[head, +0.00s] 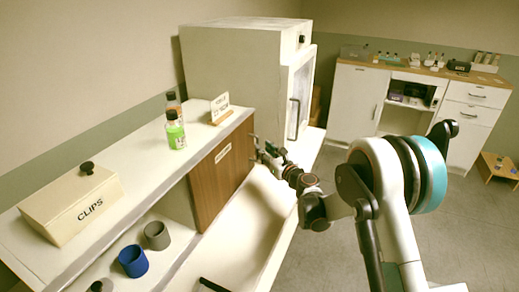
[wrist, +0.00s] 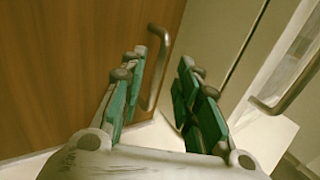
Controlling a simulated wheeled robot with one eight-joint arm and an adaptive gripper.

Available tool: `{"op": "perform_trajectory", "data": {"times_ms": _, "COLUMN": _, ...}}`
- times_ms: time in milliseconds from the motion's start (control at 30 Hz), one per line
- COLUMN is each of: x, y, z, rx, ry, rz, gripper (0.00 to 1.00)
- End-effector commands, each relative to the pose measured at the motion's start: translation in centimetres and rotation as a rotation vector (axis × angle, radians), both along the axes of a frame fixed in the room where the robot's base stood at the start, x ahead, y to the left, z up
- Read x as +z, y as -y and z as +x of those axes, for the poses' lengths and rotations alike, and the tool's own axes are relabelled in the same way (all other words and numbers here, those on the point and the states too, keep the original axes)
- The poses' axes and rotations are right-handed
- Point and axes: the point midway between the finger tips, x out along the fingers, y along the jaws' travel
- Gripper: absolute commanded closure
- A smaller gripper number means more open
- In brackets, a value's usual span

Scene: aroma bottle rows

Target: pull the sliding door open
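The sliding door (head: 222,178) is a brown wood panel with a small label, set in the front of the low white shelf unit. It covers the right part of the unit, and the compartments left of it stand open. In the wrist view the door (wrist: 75,70) fills the left side. Its metal bar handle (wrist: 154,90) stands upright near the door's right edge. My gripper (wrist: 172,55) is open, with its green fingers apart. The handle shows just right of the left finger, partly hidden by it; I cannot tell whether they touch. In the head view my gripper (head: 268,152) is at the door's right edge.
Bottles (head: 174,125) and a small sign (head: 220,107) stand on the unit's top, with a CLIPS box (head: 75,205). Blue (head: 133,261) and grey (head: 157,236) cups sit in the open compartment. A white cabinet (head: 240,70) with a handled glass door stands just beyond.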

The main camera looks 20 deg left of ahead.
Motion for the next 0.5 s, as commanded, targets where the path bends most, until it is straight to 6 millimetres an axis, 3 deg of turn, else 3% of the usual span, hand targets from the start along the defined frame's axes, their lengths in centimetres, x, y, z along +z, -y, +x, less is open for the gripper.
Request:
{"op": "perform_trajectory", "data": {"times_ms": 200, "x": -0.1, "y": -2.3, "z": 1.8, "rx": 0.000, "ry": 0.000, "rz": 0.000, "gripper": 0.70}}
{"op": "perform_trajectory", "data": {"times_ms": 500, "x": 0.0, "y": -3.1, "z": 2.5, "rx": 0.000, "ry": 0.001, "rz": -0.001, "gripper": 0.70}}
